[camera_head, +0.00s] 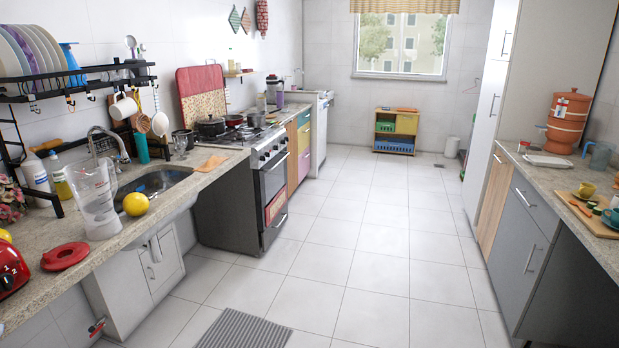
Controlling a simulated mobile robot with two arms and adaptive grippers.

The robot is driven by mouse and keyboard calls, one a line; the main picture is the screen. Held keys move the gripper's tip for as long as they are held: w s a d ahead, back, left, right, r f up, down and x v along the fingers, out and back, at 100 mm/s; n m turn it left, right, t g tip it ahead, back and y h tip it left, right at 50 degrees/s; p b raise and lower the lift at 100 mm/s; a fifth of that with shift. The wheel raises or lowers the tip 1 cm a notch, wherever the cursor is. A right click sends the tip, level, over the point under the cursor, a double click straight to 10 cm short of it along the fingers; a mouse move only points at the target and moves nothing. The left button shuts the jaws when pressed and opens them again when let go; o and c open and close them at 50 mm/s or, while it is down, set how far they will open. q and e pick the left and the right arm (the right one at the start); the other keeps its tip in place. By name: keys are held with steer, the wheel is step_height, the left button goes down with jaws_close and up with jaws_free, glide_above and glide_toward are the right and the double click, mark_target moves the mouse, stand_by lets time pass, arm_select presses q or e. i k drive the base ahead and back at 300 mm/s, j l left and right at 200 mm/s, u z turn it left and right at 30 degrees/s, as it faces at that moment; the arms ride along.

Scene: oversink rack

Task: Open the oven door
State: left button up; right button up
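The stove (234,198) stands against the left counter, with pots on its top. Its oven door (274,183) is on the front, facing right toward the aisle. The door is dark with a light handle along its upper edge, and I see it at a steep angle. It looks shut and upright, flush with the stove front. A patterned reddish cloth or panel shows low on the front. Neither of my grippers is in view.
The tiled floor (370,245) between the counters is clear in front of the stove. A grey ribbed mat (243,330) lies at the near left. The left counter holds a sink (155,185) and a clear pitcher (96,205). Grey cabinets (520,245) line the right side.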

mark_target(271, 181)
steer(key=i, duration=2.45)
